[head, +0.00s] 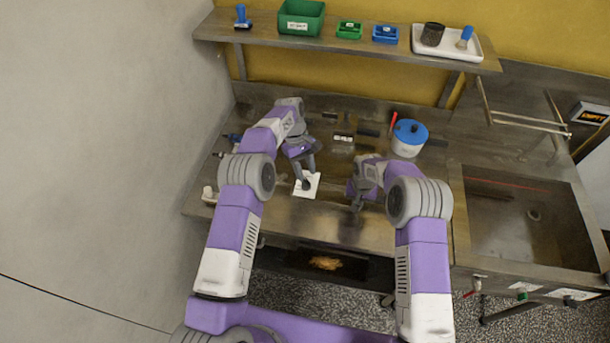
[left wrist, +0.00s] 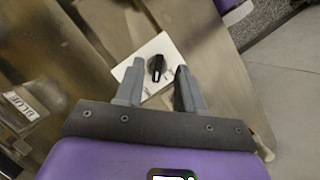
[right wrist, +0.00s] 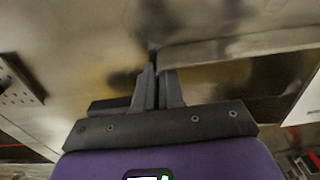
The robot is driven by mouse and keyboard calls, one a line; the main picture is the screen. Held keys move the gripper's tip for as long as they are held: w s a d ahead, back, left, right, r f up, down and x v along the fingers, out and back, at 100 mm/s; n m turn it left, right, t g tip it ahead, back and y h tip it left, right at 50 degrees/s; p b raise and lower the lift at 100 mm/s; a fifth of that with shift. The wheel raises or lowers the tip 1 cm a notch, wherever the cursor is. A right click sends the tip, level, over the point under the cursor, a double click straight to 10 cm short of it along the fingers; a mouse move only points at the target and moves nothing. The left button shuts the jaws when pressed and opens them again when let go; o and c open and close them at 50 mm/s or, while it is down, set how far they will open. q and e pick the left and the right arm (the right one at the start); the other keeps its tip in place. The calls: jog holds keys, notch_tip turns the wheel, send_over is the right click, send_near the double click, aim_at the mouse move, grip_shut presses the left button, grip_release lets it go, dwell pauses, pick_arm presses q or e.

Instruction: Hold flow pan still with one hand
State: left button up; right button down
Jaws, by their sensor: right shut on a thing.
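My right gripper (head: 357,206) is low at the front edge of the steel bench. In the right wrist view its fingers (right wrist: 157,72) are nearly together, shut on a thin metal edge. A pale metal rim (right wrist: 240,46) runs right from the fingertips; I take it to be the flow pan's, though its full outline is not clear. My left gripper (head: 304,178) is open and empty over a white plate with a black knob (head: 307,186). In the left wrist view the knob (left wrist: 157,67) shows between its spread fingers (left wrist: 158,82).
A blue-lidded pot (head: 408,138) stands at the back right, beside a sink (head: 530,225). A shelf (head: 350,42) with bins and a white tray (head: 446,44) runs above. A dark opening (head: 325,263) with orange bits lies below the bench front.

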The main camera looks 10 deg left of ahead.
aim_at(305, 179)
pick_arm(q)
notch_tip(305, 179, up, 6)
dwell(0.5)
pick_arm(e)
jog(key=c, duration=1.2)
grip_release()
